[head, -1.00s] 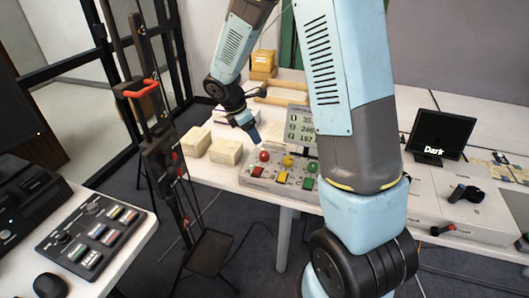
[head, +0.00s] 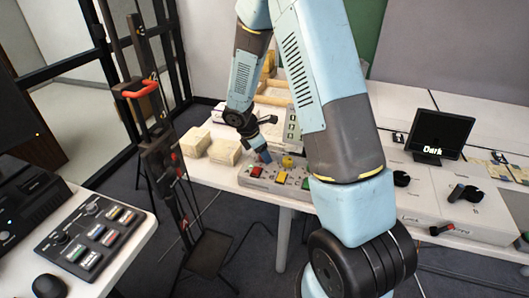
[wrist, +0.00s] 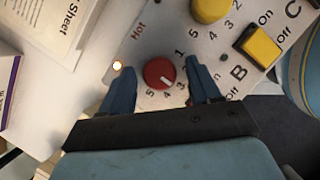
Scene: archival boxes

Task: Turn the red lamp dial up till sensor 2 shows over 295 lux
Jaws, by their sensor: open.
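The red lamp dial (wrist: 158,73) shows in the wrist view on the grey control panel (wrist: 110,75), with a white pointer mark and numbers around it. My gripper (wrist: 162,68) is open, with one blue finger on each side of the dial; I cannot tell if either touches it. In the head view my gripper (head: 264,156) is over the panel's left end and hides the red dial.
A yellow dial (wrist: 210,8) and a yellow switch (wrist: 257,46) are near the red dial. The head view also shows red (head: 256,171) and green (head: 307,183) switches. Pale boxes (head: 225,152) stand left of the panel. A screen (head: 442,136) reading "Dark" stands at right.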

